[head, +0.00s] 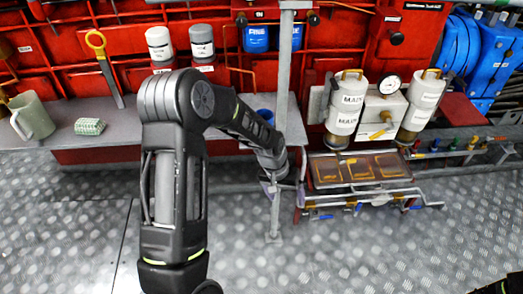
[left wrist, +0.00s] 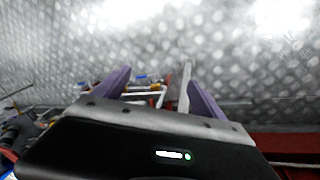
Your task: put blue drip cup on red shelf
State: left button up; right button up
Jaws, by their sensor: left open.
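The blue drip cup (head: 265,115) stands on the grey bench (head: 235,128), behind my left forearm and left of the grey post. The arm hides its lower part. My left gripper (head: 280,186) points down near the post, in front of the bench and apart from the cup. In the left wrist view its two purple fingers (left wrist: 158,88) are spread with nothing held between them. The cup cannot be made out there. A red flat surface (head: 461,110) at the right, below the blue hoses, may be the red shelf. My right gripper is out of view.
A grey post (head: 282,80) rises from the floor close to my left gripper. White MAIN canisters (head: 346,105) and a tray with brown panels (head: 358,168) stand to its right. The front floor is clear.

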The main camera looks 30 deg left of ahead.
pick_arm(q)
jog(key=s+d+f+h, duration=0.1)
jog(key=s+d+f, duration=0.5)
jog(key=s+d, duration=0.3)
jog(key=s+d+f, duration=0.5)
jog(key=s+d, duration=0.3)
jog(key=s, duration=0.5)
jog(key=shift+s+d+f+m+g+h, duration=0.3)
jog(key=shift+d+f+g+h, duration=0.05)
jog(key=shift+d+g+h, duration=0.05)
jog(key=shift+c, duration=0.4)
